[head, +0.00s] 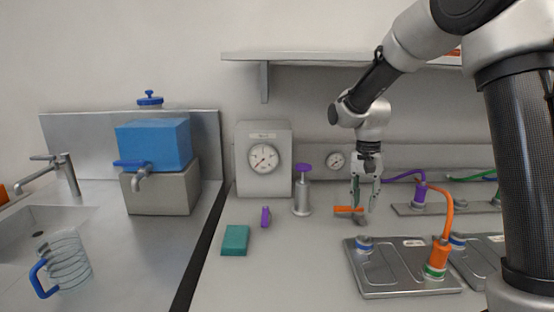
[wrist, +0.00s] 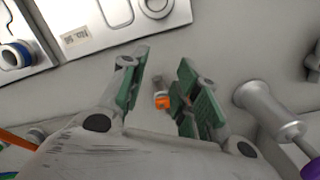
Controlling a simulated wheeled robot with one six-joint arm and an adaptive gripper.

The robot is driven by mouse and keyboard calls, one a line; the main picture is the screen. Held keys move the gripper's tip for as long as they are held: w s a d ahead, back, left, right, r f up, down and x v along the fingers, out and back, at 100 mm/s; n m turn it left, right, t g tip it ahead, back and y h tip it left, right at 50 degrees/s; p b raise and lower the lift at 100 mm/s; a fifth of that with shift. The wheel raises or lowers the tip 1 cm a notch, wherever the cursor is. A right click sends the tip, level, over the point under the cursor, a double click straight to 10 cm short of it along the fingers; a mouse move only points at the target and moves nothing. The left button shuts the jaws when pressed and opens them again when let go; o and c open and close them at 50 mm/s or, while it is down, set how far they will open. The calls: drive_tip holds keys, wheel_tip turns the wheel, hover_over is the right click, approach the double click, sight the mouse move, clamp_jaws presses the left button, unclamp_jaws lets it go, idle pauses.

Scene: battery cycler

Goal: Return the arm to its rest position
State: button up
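My gripper (head: 365,205) hangs fingers-down over the bench, at the back, behind the near battery tray. In the wrist view my gripper (wrist: 160,85) has its two green-padded fingers spread apart, with nothing held between them. A small orange-handled piece (head: 347,209) with a grey body lies by the fingertips. In the wrist view the orange piece (wrist: 162,101) shows in the gap between the fingers, apart from both pads. Whether it rests on the bench or is fixed there I cannot tell.
A metal tray (head: 385,275) with an orange cabled plug (head: 438,256) lies in front of my gripper. A purple-topped metal cylinder (head: 302,198) and a gauge box (head: 264,185) stand to the left. A shelf (head: 300,57) runs above.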

drive_tip(key=s+d+r+n+t, duration=0.1)
drive_tip(key=s+d+r, duration=0.3)
drive_tip(key=s, duration=0.4)
drive_tip(key=s+d+r+n+t, duration=0.2)
drive_tip(key=s+d+r+n, duration=0.1)
drive_tip(key=s, duration=0.6)
drive_tip(key=s+d+r+n+t, duration=0.2)
drive_tip(key=s+d+r, duration=0.2)
drive_tip(key=s, duration=0.5)
drive_tip(key=shift+s+d+r, duration=0.25)
drive_tip(key=shift+d+r, duration=0.05)
drive_tip(key=shift+r, duration=0.3)
